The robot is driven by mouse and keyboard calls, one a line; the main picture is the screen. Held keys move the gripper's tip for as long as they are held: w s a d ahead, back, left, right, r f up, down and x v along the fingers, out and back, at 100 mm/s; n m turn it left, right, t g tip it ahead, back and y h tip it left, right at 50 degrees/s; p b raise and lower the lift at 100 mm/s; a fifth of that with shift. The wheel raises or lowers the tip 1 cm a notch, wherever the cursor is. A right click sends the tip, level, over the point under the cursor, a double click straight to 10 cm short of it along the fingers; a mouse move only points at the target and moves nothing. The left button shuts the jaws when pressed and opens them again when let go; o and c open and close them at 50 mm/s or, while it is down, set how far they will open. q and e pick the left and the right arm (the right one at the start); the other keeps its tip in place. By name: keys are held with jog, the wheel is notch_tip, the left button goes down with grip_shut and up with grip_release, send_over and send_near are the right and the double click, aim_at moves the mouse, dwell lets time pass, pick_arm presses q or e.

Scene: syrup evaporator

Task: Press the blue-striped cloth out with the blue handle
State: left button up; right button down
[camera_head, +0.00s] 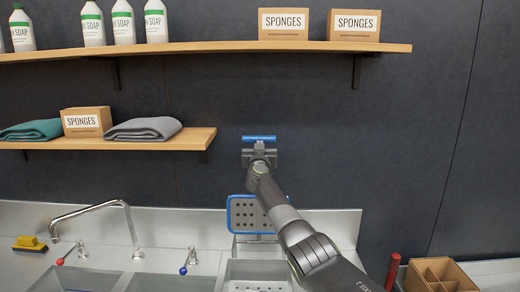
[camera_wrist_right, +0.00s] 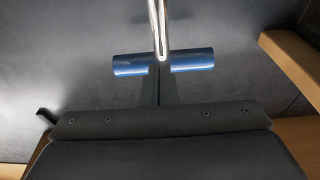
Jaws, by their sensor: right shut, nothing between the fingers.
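The blue handle (camera_head: 259,138) is a short horizontal bar in front of the dark wall, above the sink. In the right wrist view the blue handle (camera_wrist_right: 192,61) shows on both sides of a bright metal rod. My right gripper (camera_head: 259,149) is shut and empty, its closed fingertips (camera_wrist_right: 160,68) at the middle of the bar; whether they touch it I cannot tell. A grey perforated plate with a blue rim (camera_head: 231,214) stands below, partly behind my right arm. I see no blue-striped cloth. My left gripper is out of view.
A perforated metal basin (camera_head: 236,270) lies below the plate. Left are a faucet (camera_head: 128,222) and sink basins. A lower shelf (camera_head: 180,141) with folded cloths ends left of my gripper; a longer shelf (camera_head: 220,47) runs above. A divided wooden box (camera_head: 437,276) stands lower right.

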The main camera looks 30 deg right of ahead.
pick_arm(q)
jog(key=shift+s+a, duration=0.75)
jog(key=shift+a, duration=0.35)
pick_arm(e)
jog(key=s+a+r, duration=0.1)
jog(key=s+a, duration=0.5)
jog(key=s, duration=0.3)
jog(key=shift+s+a+r, duration=0.25)
jog(key=shift+s+a, duration=0.15)
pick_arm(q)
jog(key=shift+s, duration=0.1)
pick_arm(e)
jog(key=shift+s, duration=0.1)
